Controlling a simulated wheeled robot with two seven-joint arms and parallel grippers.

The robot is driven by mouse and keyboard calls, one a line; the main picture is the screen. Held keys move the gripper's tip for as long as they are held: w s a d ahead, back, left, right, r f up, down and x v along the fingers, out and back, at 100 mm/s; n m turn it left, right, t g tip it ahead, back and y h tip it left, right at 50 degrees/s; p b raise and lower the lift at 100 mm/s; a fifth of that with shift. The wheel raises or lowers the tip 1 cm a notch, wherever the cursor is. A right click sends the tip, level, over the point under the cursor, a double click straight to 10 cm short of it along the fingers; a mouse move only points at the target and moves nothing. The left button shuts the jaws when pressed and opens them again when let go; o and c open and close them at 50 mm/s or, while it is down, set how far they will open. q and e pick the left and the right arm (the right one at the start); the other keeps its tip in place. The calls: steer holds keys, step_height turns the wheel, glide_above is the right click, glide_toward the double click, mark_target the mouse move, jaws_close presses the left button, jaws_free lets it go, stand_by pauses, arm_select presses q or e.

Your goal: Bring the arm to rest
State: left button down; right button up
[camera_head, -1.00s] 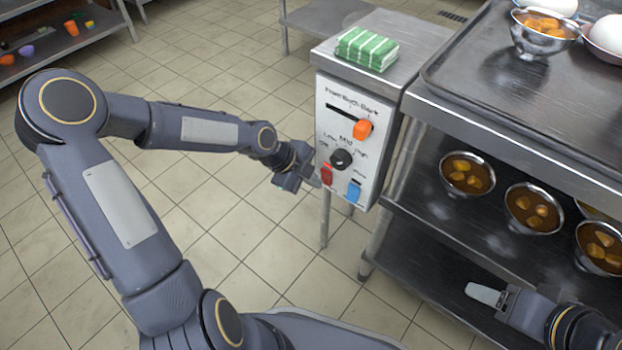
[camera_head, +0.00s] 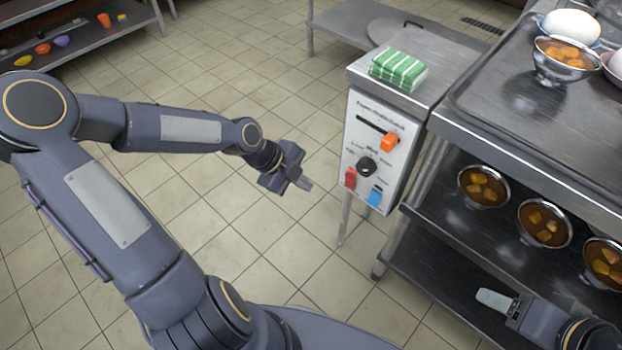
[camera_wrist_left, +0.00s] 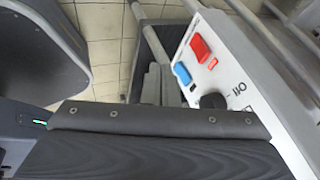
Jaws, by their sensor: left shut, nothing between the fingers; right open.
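My left gripper (camera_head: 304,183) is shut and empty, in the air over the floor, a short way left of the white control panel (camera_head: 375,158). The panel carries an orange slider knob (camera_head: 389,142), a black dial (camera_head: 367,168), a red switch (camera_head: 350,179) and a blue switch (camera_head: 375,197). In the left wrist view the red switch (camera_wrist_left: 200,48), the blue switch (camera_wrist_left: 182,73) and the dial (camera_wrist_left: 213,101) also show, apart from the gripper. My right gripper (camera_head: 497,300) is low at the bottom right, by the rack's lower shelf; only one finger shows clearly.
A green-striped cloth (camera_head: 398,70) lies on the cabinet top. The steel rack (camera_head: 500,130) at the right holds several bowls of orange-brown food, such as one bowl (camera_head: 484,187) on its shelf. Tiled floor (camera_head: 230,255) is open around my left arm.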

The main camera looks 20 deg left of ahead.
stand_by(0.5)
arm_select(q)
steer(key=s+r+n+t+y+p, duration=0.1)
steer(key=s+r+n, duration=0.6)
steer(key=s+n, duration=0.35)
steer(key=s+r+n+t+y, duration=0.1)
steer(key=s+r+n, duration=0.7)
steer(key=n, duration=0.4)
step_height(320, 180, up, 28)
steer(key=p, duration=2.9)
steer(key=shift+s+a+r, duration=0.15)
